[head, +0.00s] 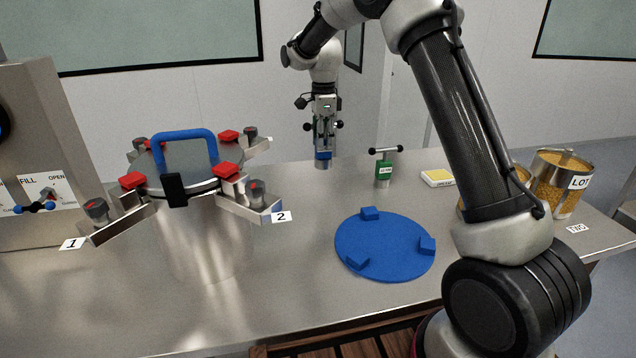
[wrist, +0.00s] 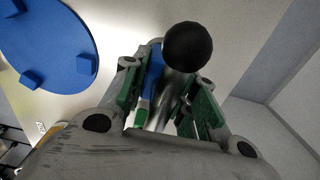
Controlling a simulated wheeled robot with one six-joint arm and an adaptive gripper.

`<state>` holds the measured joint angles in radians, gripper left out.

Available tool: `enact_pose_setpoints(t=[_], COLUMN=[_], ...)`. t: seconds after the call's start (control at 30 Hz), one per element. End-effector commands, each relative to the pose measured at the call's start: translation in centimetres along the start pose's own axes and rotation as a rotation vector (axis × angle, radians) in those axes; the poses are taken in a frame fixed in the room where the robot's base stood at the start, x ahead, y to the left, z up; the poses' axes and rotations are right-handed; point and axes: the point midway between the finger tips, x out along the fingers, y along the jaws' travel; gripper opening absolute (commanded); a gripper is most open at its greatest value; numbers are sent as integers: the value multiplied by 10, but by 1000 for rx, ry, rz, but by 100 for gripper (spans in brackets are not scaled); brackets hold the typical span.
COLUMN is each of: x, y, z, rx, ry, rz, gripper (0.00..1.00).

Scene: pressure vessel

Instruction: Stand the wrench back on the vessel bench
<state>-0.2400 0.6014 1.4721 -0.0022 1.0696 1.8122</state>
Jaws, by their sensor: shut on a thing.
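The wrench (head: 323,157) is a T-shaped tool with a blue collar, a silver socket end and black balls on its crossbar. My gripper (head: 324,134) is shut on it near the crossbar, with the wrench upright and socket down. In the wrist view a black ball of the wrench (wrist: 188,45) and its silver shaft show between the green finger pads of my gripper (wrist: 168,100). The socket end is over the back of the steel vessel bench (head: 290,270); I cannot tell whether it touches.
A similar green-collared T-handle tool (head: 384,170) stands to the right. A blue disc (head: 385,250) with blocks lies in front. The lidded vessel (head: 185,170) with clamp arms stands left. A yellow-topped box (head: 437,178) and tins (head: 560,185) are at right.

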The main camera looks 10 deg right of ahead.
Motion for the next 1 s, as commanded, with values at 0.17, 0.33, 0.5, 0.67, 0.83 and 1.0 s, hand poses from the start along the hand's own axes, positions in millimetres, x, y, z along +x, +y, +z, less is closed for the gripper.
enact_pose_setpoints(t=[0.17,0.33,0.5,0.67,0.83,1.0], x=[23,52,65,86,100,99], y=[0,0,0,0,0,0], z=[0,0,0,0,0,0], rx=[0,0,0,0,0,0], ry=[1,1,0,1,0,0], rz=[3,1,-1,1,-1,-1], gripper=[0,0,0,0,0,0])
